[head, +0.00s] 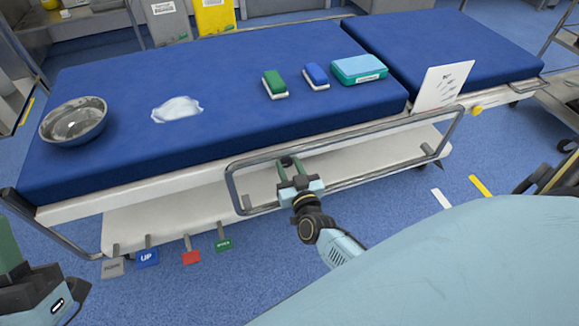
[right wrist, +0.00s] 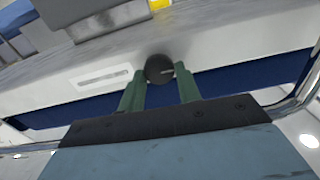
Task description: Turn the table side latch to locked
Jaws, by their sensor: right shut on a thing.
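The side latch (right wrist: 158,68) is a dark round knob with a pale mark, on the table's white side in the right wrist view. My right gripper (right wrist: 160,82) has its two green fingers on either side of the knob and is shut on it. In the head view my right gripper (head: 289,163) reaches the table side inside the metal side rail; the knob is mostly hidden there by the fingers. My left gripper (head: 12,250) is partly in view at the lower left edge, away from the table, with its fingertips cut off.
The metal side rail (head: 232,185) frames my right gripper. The blue-topped table (head: 225,75) carries a metal bowl (head: 74,120), a white cloth (head: 177,109), green (head: 275,83) and blue (head: 316,75) brushes and a teal box (head: 359,69). Several foot pedals (head: 191,257) stand below.

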